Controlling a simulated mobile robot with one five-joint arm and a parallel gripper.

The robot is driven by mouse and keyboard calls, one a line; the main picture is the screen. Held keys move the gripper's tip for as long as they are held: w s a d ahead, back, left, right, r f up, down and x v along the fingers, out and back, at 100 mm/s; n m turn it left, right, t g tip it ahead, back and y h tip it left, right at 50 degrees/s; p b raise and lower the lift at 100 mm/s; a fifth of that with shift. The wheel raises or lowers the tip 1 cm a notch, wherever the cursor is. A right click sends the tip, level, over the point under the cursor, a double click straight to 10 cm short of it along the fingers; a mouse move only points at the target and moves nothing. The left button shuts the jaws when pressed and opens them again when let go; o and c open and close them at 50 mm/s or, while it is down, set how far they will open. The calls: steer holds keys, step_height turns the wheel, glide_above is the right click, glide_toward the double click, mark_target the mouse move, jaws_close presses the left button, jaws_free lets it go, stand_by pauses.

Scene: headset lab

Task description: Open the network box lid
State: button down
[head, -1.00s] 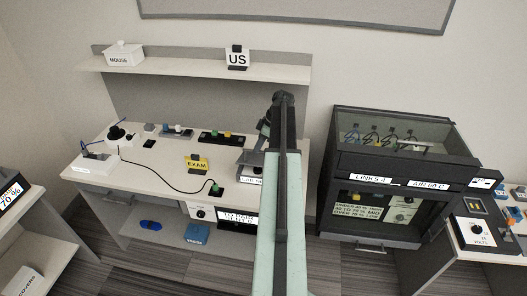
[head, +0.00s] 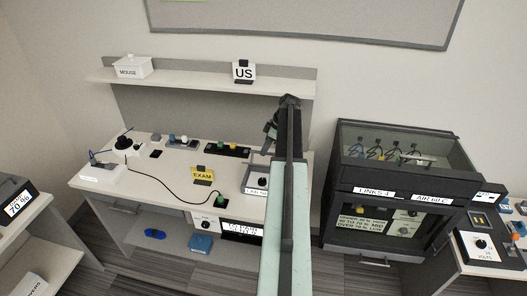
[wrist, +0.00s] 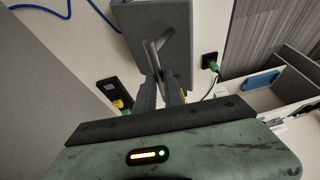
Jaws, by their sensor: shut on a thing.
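The network box (head: 252,191), marked with a white label that starts "LAB NE", stands on the desk at the right end, partly hidden behind my arm. A dark knob shows inside its grey rim in the head view. In the wrist view, a grey panel with a bar handle, which looks like the lid (wrist: 175,22), is in front of my fingers. My gripper (wrist: 163,88) is shut on the handle (wrist: 158,52). In the head view my gripper (head: 270,132) is above and behind the box, and the lid is not clearly visible there.
A yellow EXAM sign (head: 203,174) and a green plug (head: 221,201) with a black cable are left of the box. A black strip with coloured buttons (head: 227,149) lies behind. A dark glass-topped cabinet (head: 385,190) stands to the right.

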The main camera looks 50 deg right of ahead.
steer(key=shift+d+f, duration=0.1)
steer(key=shift+d, duration=0.05)
steer(key=c, duration=1.7)
jaws_free()
steer(key=shift+o, duration=1.2)
steer(key=shift+w+d+f, duration=0.15)
steer(key=shift+w+f, duration=0.05)
steer(key=shift+s+r, duration=0.1)
steer(key=shift+r, duration=0.05)
steer(key=p+v, duration=0.7)
steer(key=shift+r, duration=0.35)
steer(key=shift+s, duration=0.15)
